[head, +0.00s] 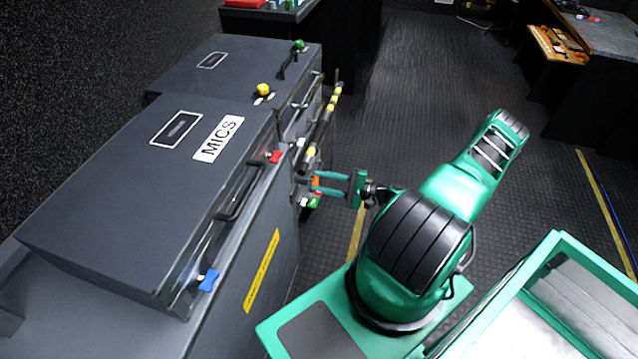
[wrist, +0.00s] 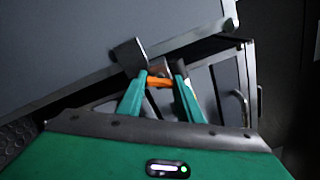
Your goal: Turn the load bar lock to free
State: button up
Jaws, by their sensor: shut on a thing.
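The load bar (head: 325,122), dark with yellow bands, runs along the front of the dark cases at the left of the head view. At its near end is the load bar lock, with an orange handle (head: 316,181) and a red and green mark just below it. My gripper (head: 318,183) reaches it from the right, its teal fingers shut on the orange handle. In the wrist view, the orange handle (wrist: 158,82) lies between the fingertips of my gripper (wrist: 160,74). The fingers hide part of the lock. I cannot tell which way it is set.
A dark case labelled MICS (head: 110,150) has red and blue latches. Another case (head: 225,62) with yellow and green knobs stands behind it. The dark ribbed floor (head: 430,70) is clear beyond my arm. A desk (head: 600,30) stands at the far right.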

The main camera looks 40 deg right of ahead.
jog(key=shift+s+a+f+n, duration=0.1)
jog(key=shift+n, duration=1.05)
jog(key=shift+s+f+n, duration=0.1)
jog(key=shift+n, duration=1.05)
jog(key=o, duration=1.1)
jog(key=shift+w, duration=0.1)
jog(key=v, duration=1.1)
jog(key=shift+w, duration=0.1)
